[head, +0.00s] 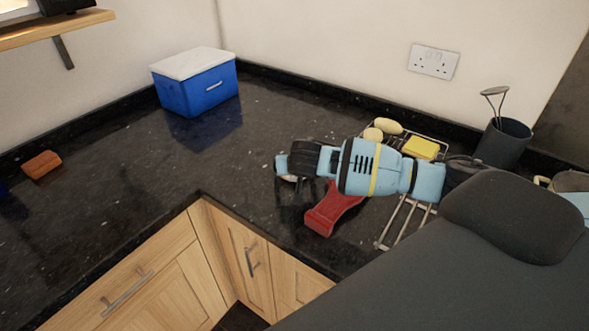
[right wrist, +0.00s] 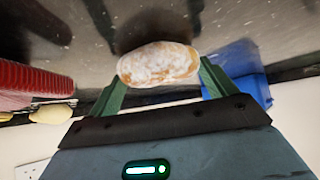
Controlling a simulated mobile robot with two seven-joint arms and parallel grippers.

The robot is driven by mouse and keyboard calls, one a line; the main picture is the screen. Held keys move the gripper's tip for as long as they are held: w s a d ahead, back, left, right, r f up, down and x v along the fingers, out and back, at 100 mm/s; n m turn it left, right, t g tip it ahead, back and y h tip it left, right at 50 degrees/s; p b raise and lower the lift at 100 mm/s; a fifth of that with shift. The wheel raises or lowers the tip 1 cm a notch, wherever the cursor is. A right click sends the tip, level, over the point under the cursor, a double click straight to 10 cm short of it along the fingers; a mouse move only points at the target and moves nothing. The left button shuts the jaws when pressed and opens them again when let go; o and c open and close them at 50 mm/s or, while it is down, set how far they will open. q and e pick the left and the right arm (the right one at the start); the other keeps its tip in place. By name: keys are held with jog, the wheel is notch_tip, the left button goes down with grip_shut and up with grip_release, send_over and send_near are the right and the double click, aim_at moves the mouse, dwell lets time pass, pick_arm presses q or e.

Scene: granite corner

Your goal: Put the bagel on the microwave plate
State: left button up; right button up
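A rounded, pale brown, white-dusted piece of bread, which I take to be the bagel (right wrist: 158,64), lies between the green fingers of my right gripper (right wrist: 162,78) in the right wrist view. It fills nearly the whole gap; whether both fingers press on it I cannot tell. In the head view my right gripper (head: 287,165) is low over the dark counter, and only a small pale bit of the bagel (head: 288,179) shows under it. I see no microwave plate in either view. My left gripper is out of view.
A blue box with a white lid (head: 197,85) stands in the corner. A red object (head: 330,210) lies partly under my right arm, beside a wire rack (head: 404,222). A dark utensil pot (head: 503,143) stands right. A brown item (head: 42,165) lies left. The middle counter is clear.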

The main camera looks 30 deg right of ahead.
jog(key=shift+r, duration=0.15)
jog(key=shift+r, duration=0.7)
jog(key=shift+s+a+r, duration=0.15)
jog(key=shift+a+r, duration=0.05)
jog(key=shift+r, duration=0.25)
jog(key=shift+s+a+r, duration=0.1)
jog(key=shift+a+r, duration=0.05)
jog(key=shift+r, duration=0.3)
jog(key=s+a, duration=0.3)
jog(key=s+a+r, duration=0.1)
jog(key=s+a, duration=0.6)
jog(key=a, duration=0.1)
jog(key=shift+s+a+r, duration=0.1)
jog(key=shift+s+r, duration=0.05)
jog(key=shift+r, duration=0.1)
jog(key=shift+a+r+n+y, duration=0.3)
jog(key=shift+a, duration=0.05)
jog(key=shift+a+r+n+t+y, duration=0.1)
jog(key=shift+a+r+n+y, duration=0.15)
jog(key=shift+r+n+y, duration=0.3)
jog(key=shift+a+r+n+t+y, duration=0.1)
jog(key=shift+a+r+n+y, duration=0.1)
jog(key=shift+r+n+y, duration=0.35)
jog(key=shift+a+r+n+t+y, duration=0.1)
jog(key=shift+a+r+n+y, duration=0.2)
jog(key=shift+r+n, duration=0.5)
